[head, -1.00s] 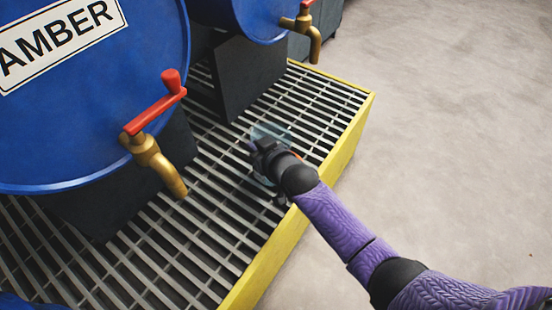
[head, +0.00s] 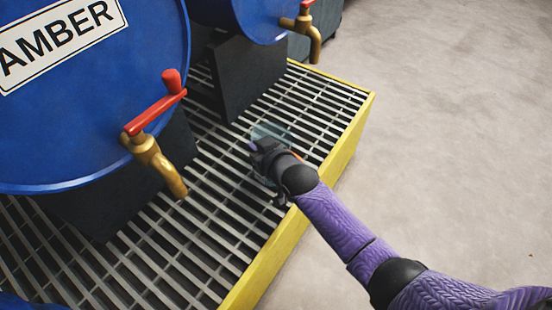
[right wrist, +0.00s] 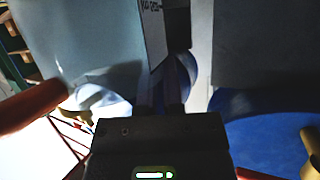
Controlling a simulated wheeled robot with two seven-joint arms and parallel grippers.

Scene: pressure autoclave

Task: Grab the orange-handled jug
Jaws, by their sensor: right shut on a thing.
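The jug (head: 271,131) is a clear, bluish vessel on or just above the grating near the platform's yellow edge. A small piece of its orange handle (head: 297,154) shows beside my gripper; most of the jug is hidden behind the gripper. My right gripper (head: 262,147) is at the jug and shut on it. In the right wrist view the fingers (right wrist: 160,92) reach forward close together, with pale surfaces around them. The exact grip point is too dark to make out. My left gripper is not in view.
A metal grating (head: 150,240) with a yellow rim (head: 335,155) carries blue drums. The near drum (head: 90,120) is labelled AMBER and has a brass tap (head: 160,165) with a red lever (head: 155,108). A second brass tap (head: 314,40) is farther back. Bare floor (head: 460,140) lies right.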

